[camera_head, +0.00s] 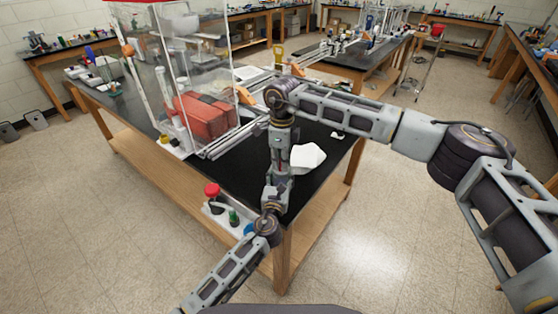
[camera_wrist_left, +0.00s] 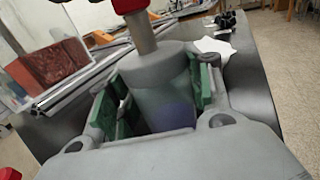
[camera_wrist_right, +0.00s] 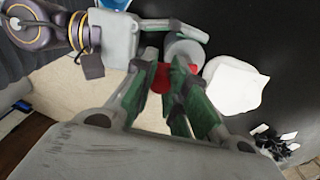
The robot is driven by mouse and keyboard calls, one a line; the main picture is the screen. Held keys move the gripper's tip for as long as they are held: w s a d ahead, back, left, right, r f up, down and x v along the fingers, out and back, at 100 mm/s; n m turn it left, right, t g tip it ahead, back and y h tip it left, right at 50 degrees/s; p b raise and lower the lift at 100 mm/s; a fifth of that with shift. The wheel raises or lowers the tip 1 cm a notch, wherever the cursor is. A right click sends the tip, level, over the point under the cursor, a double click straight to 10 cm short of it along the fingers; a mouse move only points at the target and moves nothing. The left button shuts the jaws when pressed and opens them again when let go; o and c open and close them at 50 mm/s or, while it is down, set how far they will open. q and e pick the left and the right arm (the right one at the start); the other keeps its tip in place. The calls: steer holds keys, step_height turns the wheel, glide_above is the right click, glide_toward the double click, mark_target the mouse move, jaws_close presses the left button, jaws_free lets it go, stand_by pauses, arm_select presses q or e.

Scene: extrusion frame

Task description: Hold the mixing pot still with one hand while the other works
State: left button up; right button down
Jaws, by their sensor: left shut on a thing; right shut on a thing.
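The mixing pot (camera_wrist_left: 160,80) is a grey cylinder. In the left wrist view it stands between the green pads of my left gripper (camera_wrist_left: 155,95), which is shut on it. A tan rod (camera_wrist_left: 141,33) with a red upper part reaches the pot's top. In the right wrist view my right gripper (camera_wrist_right: 162,72) is shut on a red piece (camera_wrist_right: 160,80), beside the grey pot (camera_wrist_right: 185,54). In the head view my right gripper (camera_head: 280,163) is just above my left gripper (camera_head: 277,185), and the arms mostly hide the pot. The pot's inside is hidden.
A white crumpled sheet (camera_head: 307,157) lies right of the grippers on the black bench (camera_head: 240,172). A clear enclosure (camera_head: 190,60) with a red brick-like block (camera_head: 205,116) stands behind left. A red-topped item (camera_head: 212,190) stands at the front-left edge.

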steer(key=shift+w+d+n, duration=0.1)
steer(key=shift+d+n, duration=0.25)
steer(key=shift+n, duration=0.65)
steer(key=c, duration=1.3)
jaws_free()
steer(key=shift+c, duration=0.2)
steer(key=shift+r, duration=0.1)
step_height(320, 180, up, 12)
